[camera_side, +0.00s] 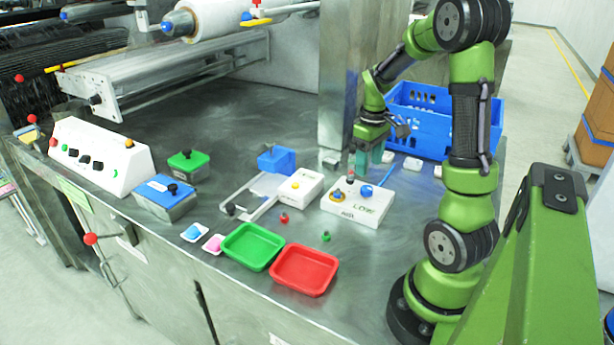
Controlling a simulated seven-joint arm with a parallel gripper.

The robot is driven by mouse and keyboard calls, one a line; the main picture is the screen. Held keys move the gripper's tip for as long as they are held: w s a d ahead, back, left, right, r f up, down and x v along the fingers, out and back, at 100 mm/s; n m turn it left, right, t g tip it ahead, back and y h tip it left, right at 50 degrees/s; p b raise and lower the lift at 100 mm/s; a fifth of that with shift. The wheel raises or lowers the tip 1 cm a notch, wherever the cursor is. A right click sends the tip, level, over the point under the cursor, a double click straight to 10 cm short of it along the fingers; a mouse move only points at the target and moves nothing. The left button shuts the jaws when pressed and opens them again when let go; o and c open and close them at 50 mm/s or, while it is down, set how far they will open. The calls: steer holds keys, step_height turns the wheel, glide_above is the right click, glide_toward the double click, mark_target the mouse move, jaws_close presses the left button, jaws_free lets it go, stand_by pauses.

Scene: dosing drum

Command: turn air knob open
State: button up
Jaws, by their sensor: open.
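A white box (370,209) stands on the steel table in front of my arm, with dark lettering on its front that seems to read "AIR" at the left. The knob's exact angle is too small to tell. My gripper (369,163) points down with teal fingers, open and empty, behind and above the box, apart from the knob.
A smaller white box (301,186) with a yellow button stands left of the labelled box. A blue crate (420,97) is behind my gripper, beside a steel column (344,90). Green (252,246) and red (304,270) trays lie in front. The table's middle back is clear.

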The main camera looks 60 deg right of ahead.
step_height(320, 180, up, 9)
steer(key=shift+a+r, duration=0.2)
stand_by(0.3)
